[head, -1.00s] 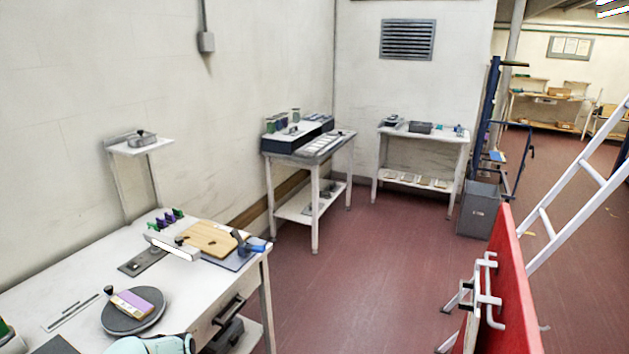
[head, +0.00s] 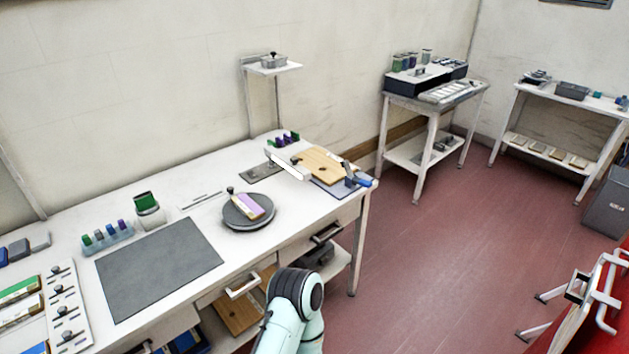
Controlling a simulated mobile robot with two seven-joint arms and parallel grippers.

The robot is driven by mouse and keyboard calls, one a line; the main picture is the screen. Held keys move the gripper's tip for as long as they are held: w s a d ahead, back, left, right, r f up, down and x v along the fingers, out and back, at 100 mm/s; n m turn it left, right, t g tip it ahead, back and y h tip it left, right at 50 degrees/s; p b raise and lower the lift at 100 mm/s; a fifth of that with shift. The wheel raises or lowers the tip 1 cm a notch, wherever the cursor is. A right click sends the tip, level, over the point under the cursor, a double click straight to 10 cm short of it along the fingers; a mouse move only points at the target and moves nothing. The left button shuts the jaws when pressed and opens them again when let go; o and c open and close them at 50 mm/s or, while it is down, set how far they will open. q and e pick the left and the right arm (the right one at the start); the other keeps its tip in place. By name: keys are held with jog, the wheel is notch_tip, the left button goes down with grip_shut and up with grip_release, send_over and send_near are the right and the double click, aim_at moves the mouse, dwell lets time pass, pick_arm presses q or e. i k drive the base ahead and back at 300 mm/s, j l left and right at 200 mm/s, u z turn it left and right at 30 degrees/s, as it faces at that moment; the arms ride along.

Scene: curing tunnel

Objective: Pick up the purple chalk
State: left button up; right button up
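No piece here can be told for certain as the purple chalk. Small purple pieces show in two places on the white bench. One is a pale rack (head: 118,241) with upright green, blue and purple pieces (head: 122,225) at the left. The other is a row of dark purple and green pieces (head: 284,139) at the back, by the wooden board. A purple and cream block (head: 252,206) lies on a round grey turntable. Neither gripper is in view; only a mint and black part of my arm shows at the bottom centre.
A red panel (head: 592,320) and white ladder parts stand at the right. The floor between is clear.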

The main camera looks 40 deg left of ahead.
aim_at(121, 222)
jog(key=u, duration=1.95)
jog(key=i+j+u, duration=0.65)
jog(key=i+u, duration=0.2)
jog(key=k, duration=0.1)
